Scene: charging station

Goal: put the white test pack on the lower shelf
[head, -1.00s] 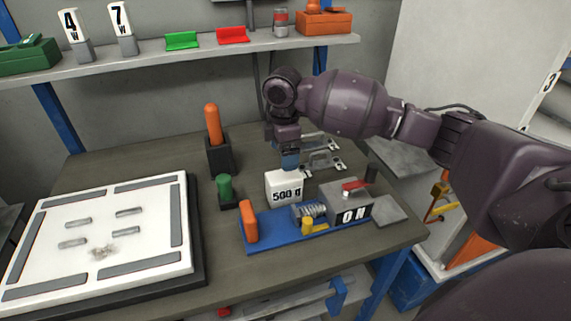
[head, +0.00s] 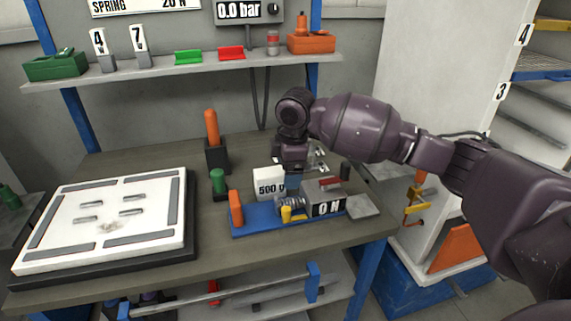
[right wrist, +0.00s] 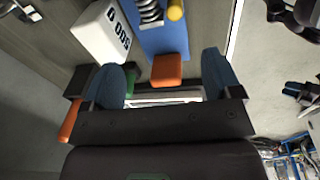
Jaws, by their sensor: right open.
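The white test pack (head: 268,182), a white block marked 500, stands on the workbench behind a blue fixture. It also shows at the upper left in the right wrist view (right wrist: 100,32). My right gripper (head: 292,183) is just right of the pack in the head view and partly overlaps its edge. In the right wrist view my gripper (right wrist: 165,80) is open with nothing between its blue fingers; the pack lies beyond the left finger. The lower shelf (head: 335,287) is under the bench, partly hidden by the bench top. My left gripper is not in view.
The blue fixture (head: 258,222) holds an orange block (head: 236,208), a spring and a grey ON box (head: 322,199). Green (head: 218,183) and orange (head: 211,128) handles stand left of the pack. A white board (head: 65,225) fills the bench's left. A rail (head: 220,297) runs before the lower shelf.

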